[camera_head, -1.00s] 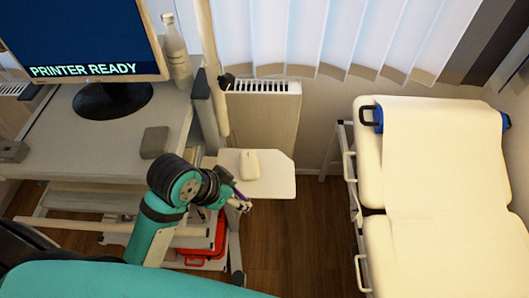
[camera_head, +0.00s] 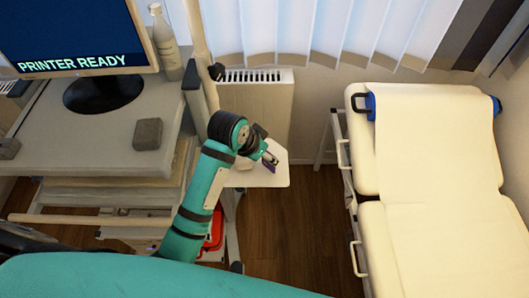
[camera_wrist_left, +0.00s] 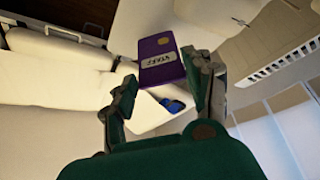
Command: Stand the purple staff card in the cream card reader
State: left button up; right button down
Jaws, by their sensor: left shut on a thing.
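The purple staff card (camera_head: 269,165) is in my left gripper (camera_head: 266,157), over the small white side shelf (camera_head: 276,178) in the head view. In the left wrist view the card (camera_wrist_left: 163,62) shows a white label and a gold spot. It sits between the two fingertips of my left gripper (camera_wrist_left: 160,76), which is shut on it. The cream card reader (camera_head: 243,163) stands on the shelf and is mostly hidden behind my left arm in the head view. I cannot tell the gap between card and reader. My right gripper is not in view.
A desk with a monitor (camera_head: 82,42), a bottle (camera_head: 165,42) and a grey block (camera_head: 148,134) is at left. A radiator (camera_head: 257,110) is behind the shelf. A cream couch (camera_head: 440,150) stands at right. Bare floor lies between shelf and couch.

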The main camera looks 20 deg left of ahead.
pick_arm(q)
jog(key=shift+f, duration=0.15)
jog(key=o, duration=0.7)
jog(key=shift+c, duration=0.2)
jog(key=o, duration=0.4)
jog(key=shift+c, duration=0.2)
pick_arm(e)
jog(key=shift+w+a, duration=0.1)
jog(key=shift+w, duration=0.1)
pick_arm(q)
jog(key=v, duration=1.2)
jog(key=shift+b, duration=0.35)
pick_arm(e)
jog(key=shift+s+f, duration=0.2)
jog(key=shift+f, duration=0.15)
